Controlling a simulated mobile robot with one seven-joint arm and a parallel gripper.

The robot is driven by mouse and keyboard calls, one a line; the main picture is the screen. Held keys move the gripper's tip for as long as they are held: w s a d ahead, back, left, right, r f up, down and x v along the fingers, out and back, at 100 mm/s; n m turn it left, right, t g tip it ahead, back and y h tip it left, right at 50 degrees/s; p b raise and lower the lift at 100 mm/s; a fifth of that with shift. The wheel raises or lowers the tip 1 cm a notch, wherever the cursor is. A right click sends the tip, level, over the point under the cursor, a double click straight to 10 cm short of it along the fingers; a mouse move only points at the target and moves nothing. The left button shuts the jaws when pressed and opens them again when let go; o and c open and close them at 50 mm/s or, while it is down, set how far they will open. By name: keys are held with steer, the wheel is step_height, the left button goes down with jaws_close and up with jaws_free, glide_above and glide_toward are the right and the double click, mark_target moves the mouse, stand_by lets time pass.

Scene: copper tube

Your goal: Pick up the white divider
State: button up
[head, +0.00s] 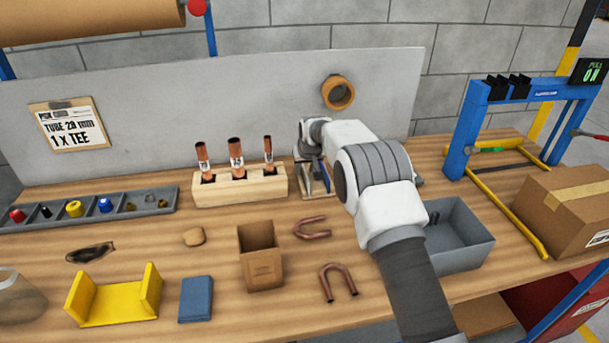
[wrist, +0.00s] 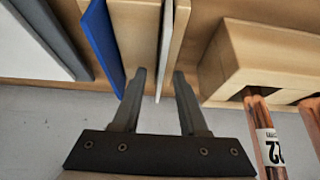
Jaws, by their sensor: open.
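The white divider is a thin upright panel (wrist: 166,50) in the wrist view. It stands in a wooden holder (wrist: 135,32), with a blue divider (wrist: 103,45) to its left. My gripper (wrist: 160,73) is open, with one finger on each side of the white divider's edge. I see no clear grip on it, and cannot tell whether either finger touches it. In the head view, the holder (head: 318,194) stands at the back of the bench under my wrist, which hides much of the dividers.
A wooden block with several copper tubes (head: 238,188) stands close to the holder's left, and its side (wrist: 265,60) shows near my right finger. A grey bin (head: 468,262) is to the right of my arm. Copper bends (head: 338,281) lie in front.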

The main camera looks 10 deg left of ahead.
steer(key=shift+w+a+f, duration=0.15)
steer(key=shift+w+f, duration=0.05)
steer(key=shift+f, duration=0.3)
jaws_close()
stand_by(0.3)
